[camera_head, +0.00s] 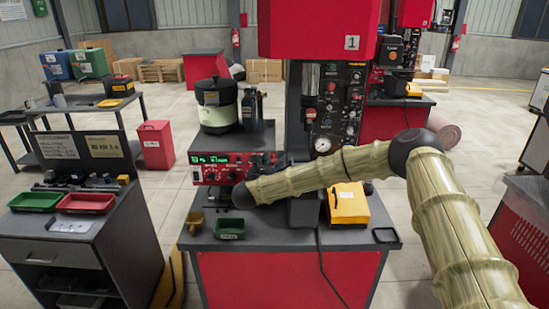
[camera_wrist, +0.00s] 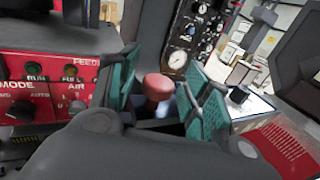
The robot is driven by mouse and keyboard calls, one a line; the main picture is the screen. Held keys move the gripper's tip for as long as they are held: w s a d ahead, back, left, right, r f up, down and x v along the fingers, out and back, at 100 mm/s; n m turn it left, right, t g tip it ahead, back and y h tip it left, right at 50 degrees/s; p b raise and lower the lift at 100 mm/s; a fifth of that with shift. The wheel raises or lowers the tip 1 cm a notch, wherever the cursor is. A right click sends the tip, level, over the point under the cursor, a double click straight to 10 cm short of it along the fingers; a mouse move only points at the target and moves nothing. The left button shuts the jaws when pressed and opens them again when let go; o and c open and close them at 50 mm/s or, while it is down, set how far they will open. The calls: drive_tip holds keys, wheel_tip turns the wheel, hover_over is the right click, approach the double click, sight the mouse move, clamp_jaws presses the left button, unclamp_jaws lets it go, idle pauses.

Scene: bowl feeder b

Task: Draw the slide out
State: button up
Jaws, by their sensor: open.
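A red rounded knob (camera_wrist: 158,87) shows in the wrist view, on a dark part that I take to be the slide. The slide's body is mostly hidden behind my gripper. My gripper (camera_wrist: 160,100) is open, with a teal-padded finger on each side of the knob. The knob appears between the fingers; I cannot tell whether either pad touches it. In the head view my arm reaches in from the right to the front of the machine, and its dark wrist (camera_head: 243,195) hides the knob.
A red control panel (camera_wrist: 50,90) stands left of my gripper. The bench (camera_head: 345,240) carries a yellow box (camera_head: 348,203), a green tray (camera_head: 230,228) and a brass-coloured cup (camera_head: 195,222). A side bench at left holds green (camera_head: 37,200) and red (camera_head: 86,203) trays.

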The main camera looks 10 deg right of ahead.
drive_tip(key=shift+w+d, duration=0.15)
drive_tip(key=shift+w, duration=0.1)
drive_tip(key=shift+c, duration=0.4)
clamp_jaws()
